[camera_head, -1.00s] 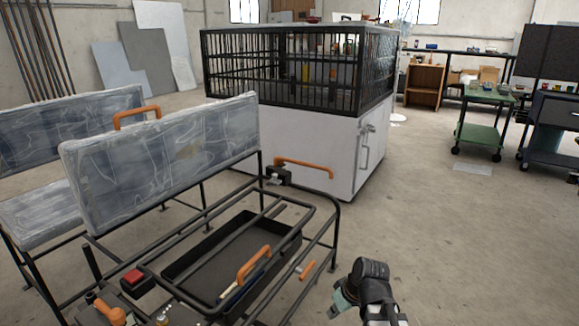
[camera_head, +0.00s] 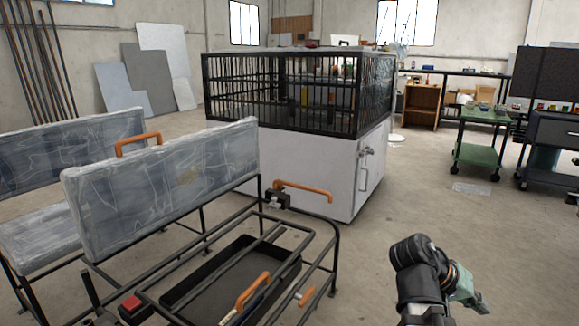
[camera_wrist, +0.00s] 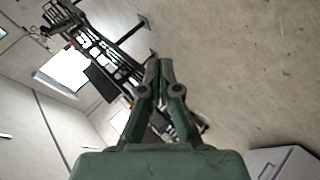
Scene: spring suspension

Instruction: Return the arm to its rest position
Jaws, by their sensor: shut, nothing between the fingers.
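My gripper (camera_head: 482,303) is at the lower right of the head view, at the end of my dark arm, and its green body points right and down. It is clear of the bench frame and the cabinet. In the wrist view my gripper's two green and black fingers (camera_wrist: 165,66) lie together at the tips with nothing between them. Most of my arm is below the picture's edge.
A bench frame with padded panels (camera_head: 165,170) and a black tray (camera_head: 205,270) with an orange handle stands left of my arm. A white cabinet with a black cage (camera_head: 330,185) stands behind. A green cart (camera_head: 480,158) is far right. Concrete floor (camera_head: 420,205) between is clear.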

